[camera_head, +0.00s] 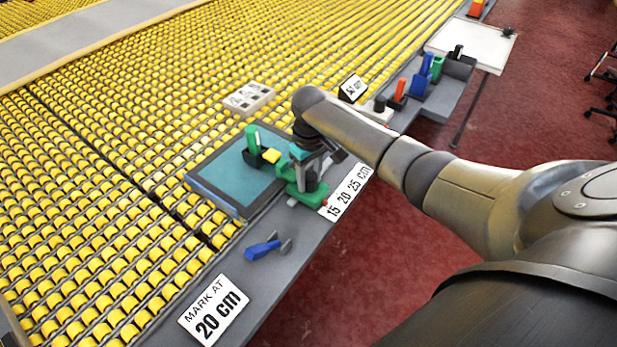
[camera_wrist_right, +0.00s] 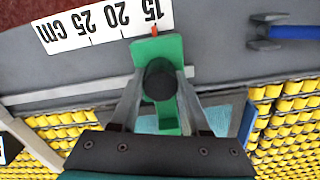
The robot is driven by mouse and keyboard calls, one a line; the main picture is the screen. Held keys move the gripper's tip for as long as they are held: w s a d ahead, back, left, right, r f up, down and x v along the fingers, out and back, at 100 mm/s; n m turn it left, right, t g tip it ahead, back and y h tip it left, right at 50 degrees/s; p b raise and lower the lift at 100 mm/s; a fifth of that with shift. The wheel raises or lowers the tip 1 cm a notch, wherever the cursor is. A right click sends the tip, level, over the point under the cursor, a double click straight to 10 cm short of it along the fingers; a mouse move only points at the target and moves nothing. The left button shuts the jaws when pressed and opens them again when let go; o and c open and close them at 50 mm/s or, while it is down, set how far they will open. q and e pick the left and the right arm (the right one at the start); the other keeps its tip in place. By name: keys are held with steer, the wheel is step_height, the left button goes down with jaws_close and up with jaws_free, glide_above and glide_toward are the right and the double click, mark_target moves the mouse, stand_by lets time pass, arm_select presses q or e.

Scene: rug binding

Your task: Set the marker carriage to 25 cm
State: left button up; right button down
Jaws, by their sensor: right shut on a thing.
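The green marker carriage (camera_head: 297,190) sits on a rail at the table's front edge, beside the white scale (camera_head: 347,193) marked 15, 20 and 25 cm. In the right wrist view the carriage (camera_wrist_right: 170,46) has a small red pointer (camera_wrist_right: 154,31), which stands at the 15 end of the scale (camera_wrist_right: 95,24). My right gripper (camera_head: 311,172) is at the carriage from above. In the right wrist view it (camera_wrist_right: 160,88) is shut on the carriage's black knob (camera_wrist_right: 160,80), one finger each side. My left gripper is not in view.
A sign (camera_head: 213,311) reads "MARK AT 20 cm". A blue-handled tool (camera_head: 262,249) lies left of the carriage. A teal mat (camera_head: 228,178) holds a green and black tool. Coloured tools in holders (camera_head: 442,97) stand farther right. Yellow rollers (camera_head: 130,140) fill the surface behind.

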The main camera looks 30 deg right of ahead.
steer(key=w+d+b, duration=0.1)
steer(key=d, duration=0.1)
steer(key=w+d+b, duration=0.1)
steer(key=d, duration=0.2)
steer(key=w+d+b, duration=0.1)
steer(key=d, duration=0.2)
steer(key=shift+w, duration=0.25)
steer(key=shift+w+d+b, duration=0.2)
steer(key=shift+d+b, duration=0.2)
steer(key=shift+d, duration=0.15)
steer(key=shift+d+r, duration=0.15)
steer(key=c, duration=0.8)
jaws_free()
steer(key=shift+d, duration=0.1)
steer(key=o, duration=0.4)
